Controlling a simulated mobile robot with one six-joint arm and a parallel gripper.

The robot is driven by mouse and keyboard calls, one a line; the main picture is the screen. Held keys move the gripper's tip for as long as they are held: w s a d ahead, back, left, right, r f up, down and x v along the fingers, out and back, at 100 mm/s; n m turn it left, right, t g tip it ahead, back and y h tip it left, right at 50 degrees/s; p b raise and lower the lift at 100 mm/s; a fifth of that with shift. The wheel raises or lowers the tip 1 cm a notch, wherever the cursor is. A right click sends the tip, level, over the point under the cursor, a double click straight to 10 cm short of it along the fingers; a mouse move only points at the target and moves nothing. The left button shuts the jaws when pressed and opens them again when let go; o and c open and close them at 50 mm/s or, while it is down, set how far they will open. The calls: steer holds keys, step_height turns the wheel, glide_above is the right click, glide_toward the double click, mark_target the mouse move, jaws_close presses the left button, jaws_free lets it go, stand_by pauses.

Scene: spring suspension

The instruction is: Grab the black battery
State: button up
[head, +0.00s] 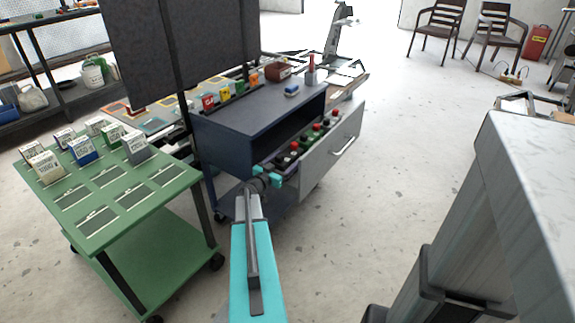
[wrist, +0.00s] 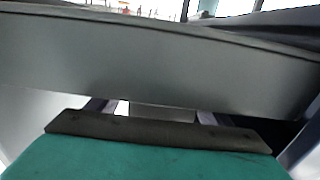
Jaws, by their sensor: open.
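An open drawer (head: 333,150) in the dark blue cart holds a row of small items with red, black and green tops. A dark item (head: 282,161) at the near end of the row looks like a black battery, but it is too small to be sure. My gripper (head: 268,178) is open, with teal fingertips, at the near left end of the drawer, close to this item. I cannot tell whether they touch. In the wrist view, a grey panel (wrist: 150,65) fills the space beyond my teal gripper part; no battery shows there.
The dark blue cart (head: 255,108) has a shelf above the drawer, with a blue and white item (head: 291,90) on top. A green cart (head: 140,200) with labelled boxes stands at left. A grey cabinet (head: 530,170) stands at right. Floor between is clear.

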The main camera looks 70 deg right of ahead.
steer(key=shift+s+d, duration=0.1)
steer(key=shift+d, duration=0.3)
jaws_close()
steer(key=shift+r, duration=0.2)
stand_by(0.4)
